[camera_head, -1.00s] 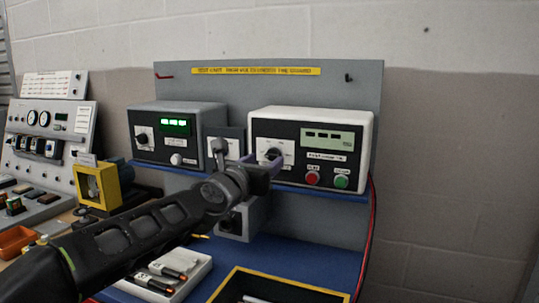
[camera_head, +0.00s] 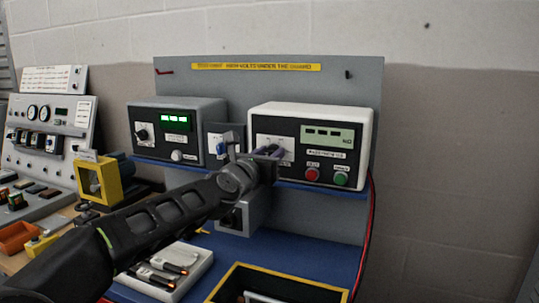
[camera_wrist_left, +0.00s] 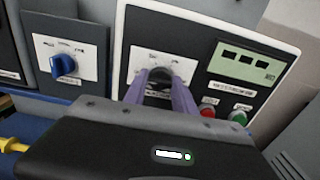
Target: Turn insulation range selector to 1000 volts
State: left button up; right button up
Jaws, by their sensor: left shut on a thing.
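The insulation tester (camera_head: 354,115) is the white-framed box with a black front on the right of the blue shelf. It has a grey display, a red and a green button, and a range selector on a white dial plate. In the left wrist view the dark selector knob (camera_wrist_left: 159,76) sits between the two purple fingers of my left gripper (camera_wrist_left: 160,82), which is shut on it. In the head view my left gripper (camera_head: 268,152) covers most of the selector. The dial markings are too small to read. My right gripper is not in view.
A grey meter (camera_head: 213,112) with a green display stands to the left. Between them is a panel with a blue knob (camera_wrist_left: 63,64). A white tray with probes (camera_head: 195,258) and a yellow-rimmed black tray (camera_head: 238,273) lie on the blue bench below.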

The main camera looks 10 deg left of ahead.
pick_arm(q)
grip_shut()
jog(key=shift+m, duration=0.5)
jog(key=shift+f+m+p, duration=0.15)
jog(key=shift+m+p, duration=0.5)
jog(key=shift+m, duration=8.15)
jog(key=shift+f+m+p, duration=0.1)
jog(key=shift+m+p, duration=0.55)
jog(key=shift+m, duration=8.15)
